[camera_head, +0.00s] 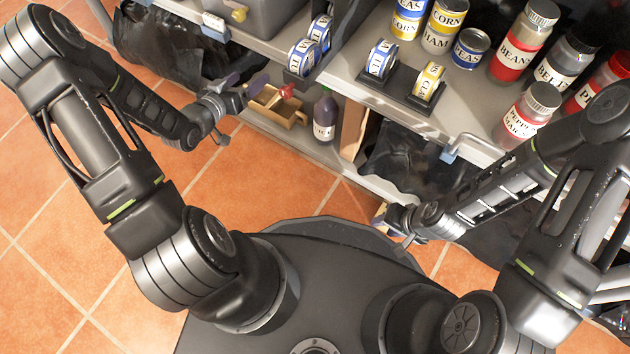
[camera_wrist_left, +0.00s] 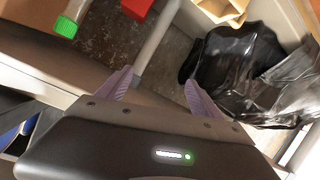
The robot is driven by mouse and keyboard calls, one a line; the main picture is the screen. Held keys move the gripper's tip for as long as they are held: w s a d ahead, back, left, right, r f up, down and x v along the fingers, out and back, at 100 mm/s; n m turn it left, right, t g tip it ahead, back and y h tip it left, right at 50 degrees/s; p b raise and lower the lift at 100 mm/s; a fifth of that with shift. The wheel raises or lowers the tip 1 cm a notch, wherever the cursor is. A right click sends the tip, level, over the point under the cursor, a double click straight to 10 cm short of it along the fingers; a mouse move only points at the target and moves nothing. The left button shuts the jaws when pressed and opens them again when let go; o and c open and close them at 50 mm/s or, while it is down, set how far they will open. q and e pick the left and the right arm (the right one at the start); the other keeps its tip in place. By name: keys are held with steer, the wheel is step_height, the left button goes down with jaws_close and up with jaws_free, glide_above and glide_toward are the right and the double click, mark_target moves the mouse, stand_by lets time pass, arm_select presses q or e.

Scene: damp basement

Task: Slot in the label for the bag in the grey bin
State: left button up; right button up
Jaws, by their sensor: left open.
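The grey bin (camera_head: 265,18) stands on the upper shelf at the top of the head view; its top is cut off, so I see no bag inside. A small white card-like piece (camera_head: 215,27) is at the shelf's front edge, left of the bin; I cannot tell if it is a label or a holder. My left gripper (camera_head: 238,90) is below the bin, near a tan open box. Its two fingers are apart and empty in the left wrist view (camera_wrist_left: 158,82). My right gripper (camera_head: 397,222) is low by the shelving, its fingers too small to judge.
A tan box (camera_head: 270,112) with a red item (camera_head: 288,91) and a dark bottle (camera_head: 325,116) stand on the lower shelf. Several tins and jars fill the upper shelf (camera_head: 385,118). Black bags (camera_head: 165,50) bulge below. A black bag (camera_wrist_left: 245,75) shows in the wrist view.

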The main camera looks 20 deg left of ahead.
arm_select(q)
steer(key=s+d+f+g+h, duration=0.1)
steer(key=s+d+f+g, duration=0.3)
steer(key=s+d+f, duration=0.45)
steer(key=s+d+f+g, duration=0.3)
steer(key=d+f+g, duration=0.15)
steer(key=d, duration=0.65)
steer(key=s+d+f+g, duration=0.1)
steer(key=s+d+g, duration=0.1)
steer(key=s, duration=0.3)
steer(key=s+d+f+g, duration=0.1)
steer(key=s+d+g, duration=0.1)
steer(key=s, duration=0.4)
steer(key=shift+d+f+n, duration=0.3)
steer(key=shift+d, duration=0.45)
arm_select(e)
steer(key=shift+s, duration=0.1)
